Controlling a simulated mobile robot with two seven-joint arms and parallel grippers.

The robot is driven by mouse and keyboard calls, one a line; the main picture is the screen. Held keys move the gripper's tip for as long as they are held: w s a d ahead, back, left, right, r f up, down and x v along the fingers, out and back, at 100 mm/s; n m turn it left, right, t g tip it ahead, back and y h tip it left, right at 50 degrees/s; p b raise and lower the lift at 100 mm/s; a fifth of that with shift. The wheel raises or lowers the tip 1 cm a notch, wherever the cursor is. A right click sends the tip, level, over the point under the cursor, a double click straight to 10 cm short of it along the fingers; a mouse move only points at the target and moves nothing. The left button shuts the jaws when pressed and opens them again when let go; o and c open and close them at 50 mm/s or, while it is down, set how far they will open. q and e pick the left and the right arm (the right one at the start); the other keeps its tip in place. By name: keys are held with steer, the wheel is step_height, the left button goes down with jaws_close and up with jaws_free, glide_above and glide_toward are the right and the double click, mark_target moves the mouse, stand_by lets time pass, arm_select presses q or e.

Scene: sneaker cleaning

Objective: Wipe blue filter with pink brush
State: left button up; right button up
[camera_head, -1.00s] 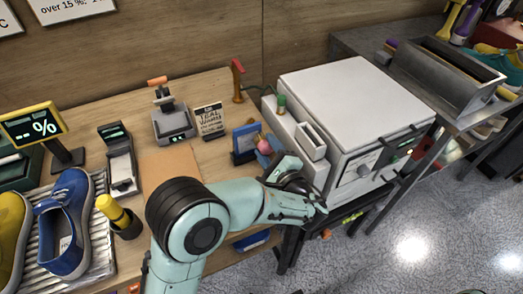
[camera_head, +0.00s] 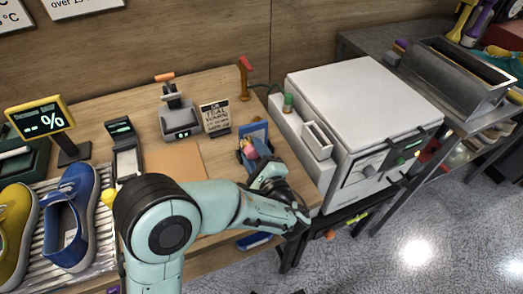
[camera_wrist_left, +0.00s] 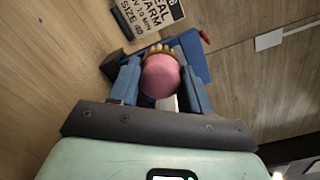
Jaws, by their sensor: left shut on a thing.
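The blue filter (camera_head: 256,130) stands upright on the wooden table, left of the white oven. It also shows in the left wrist view (camera_wrist_left: 196,62), just beyond the brush. My left gripper (camera_head: 256,155) is shut on the pink brush (camera_head: 250,152). In the left wrist view, the brush's round pink end (camera_wrist_left: 160,77) sits between the blue fingers, with tan bristles on its far side, toward the filter. The bristles are at or very close to the filter's face; I cannot tell if they touch. My right gripper is not in view.
The white oven (camera_head: 365,100) is close on the right. A brown mat (camera_head: 180,160) lies on the table. Blue and yellow sneakers (camera_head: 72,215) are at far left.

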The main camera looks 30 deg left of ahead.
mark_target(251, 158)
arm_select(q)
steer(key=shift+s+a, duration=0.45)
steer(key=shift+v, duration=3)
steer(key=shift+d+f, duration=0.1)
steer(key=shift+f, duration=0.05)
steer(key=shift+v, duration=1.45)
steer(key=shift+f, duration=0.1)
